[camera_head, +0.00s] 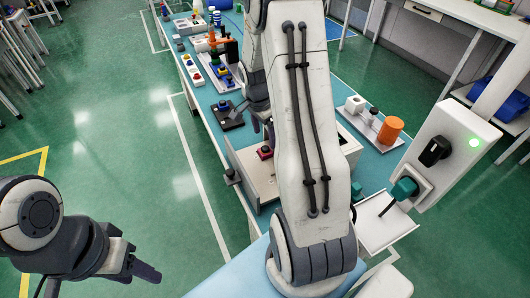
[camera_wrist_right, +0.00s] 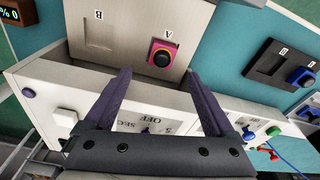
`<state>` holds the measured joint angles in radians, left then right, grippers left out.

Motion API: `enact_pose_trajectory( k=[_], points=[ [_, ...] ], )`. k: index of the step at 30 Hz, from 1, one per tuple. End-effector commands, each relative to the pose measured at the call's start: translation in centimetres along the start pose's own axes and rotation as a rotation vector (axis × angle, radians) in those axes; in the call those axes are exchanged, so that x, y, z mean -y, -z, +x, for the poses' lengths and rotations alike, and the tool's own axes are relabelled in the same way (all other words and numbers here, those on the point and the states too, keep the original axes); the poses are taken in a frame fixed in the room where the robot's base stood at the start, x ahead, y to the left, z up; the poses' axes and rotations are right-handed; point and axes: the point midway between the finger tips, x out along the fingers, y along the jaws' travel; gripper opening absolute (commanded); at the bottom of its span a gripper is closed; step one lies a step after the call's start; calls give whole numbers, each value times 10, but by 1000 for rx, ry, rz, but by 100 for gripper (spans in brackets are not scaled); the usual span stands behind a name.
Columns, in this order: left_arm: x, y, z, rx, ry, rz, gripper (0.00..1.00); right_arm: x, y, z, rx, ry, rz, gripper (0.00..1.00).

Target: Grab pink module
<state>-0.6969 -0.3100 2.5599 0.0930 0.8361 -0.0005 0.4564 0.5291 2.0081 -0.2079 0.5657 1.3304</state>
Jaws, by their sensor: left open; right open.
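The pink module (camera_wrist_right: 161,54) is a small pink block with a round black knob. It sits on a beige panel (camera_wrist_right: 110,62) beside the label A. In the head view the module (camera_head: 265,152) is small, on the box in the middle of the table. My right gripper (camera_wrist_right: 158,76) is open and empty, its two dark fingers pointing toward the module, which appears between and beyond the fingertips. I cannot tell the exact gap. My left gripper (camera_head: 142,270) is open and empty at the lower left, over the floor, far from the module.
A panel recess marked B is empty. A black base with a blue knob (camera_wrist_right: 302,75) stands to the right. In the head view, an orange cylinder (camera_head: 390,130) on a tray and a white box with a green light (camera_head: 455,145) stand right of my arm.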

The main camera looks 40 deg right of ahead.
Motion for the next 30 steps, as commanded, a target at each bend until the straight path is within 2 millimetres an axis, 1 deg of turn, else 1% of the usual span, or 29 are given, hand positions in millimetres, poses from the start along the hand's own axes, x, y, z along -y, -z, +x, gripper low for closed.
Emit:
enact_pose_trajectory(
  k=[1,5,7,12,15,18,23,24,26,27,29,30],
  points=[
    [0,0,-1,0,0,0,50,0,0,5,1,-2,-1,89],
    [0,0,-2,0,0,0,50,0,-1,13,1,-1,-3,89],
    [0,0,-5,0,0,0,50,0,-2,20,2,-3,-3,89],
    [-1,1,-12,0,0,0,50,2,-4,46,2,-4,-2,89],
    [-1,1,-12,0,0,0,50,2,-4,57,1,-1,-3,89],
    [-1,1,-12,0,0,0,50,3,-4,62,1,-1,-2,89],
    [-1,1,-12,0,0,0,50,3,-4,62,0,1,-2,89],
    [-1,1,-12,0,0,0,50,3,-4,62,0,1,-2,86],
    [-1,1,-12,0,0,0,50,3,-4,62,0,1,-2,63],
    [-1,1,-12,0,0,0,50,3,-4,62,0,1,-2,47],
    [-1,1,-12,0,0,0,50,3,-4,62,0,1,-3,24],
    [-1,1,-12,0,0,0,50,3,-4,62,0,1,-3,9]
  ],
)
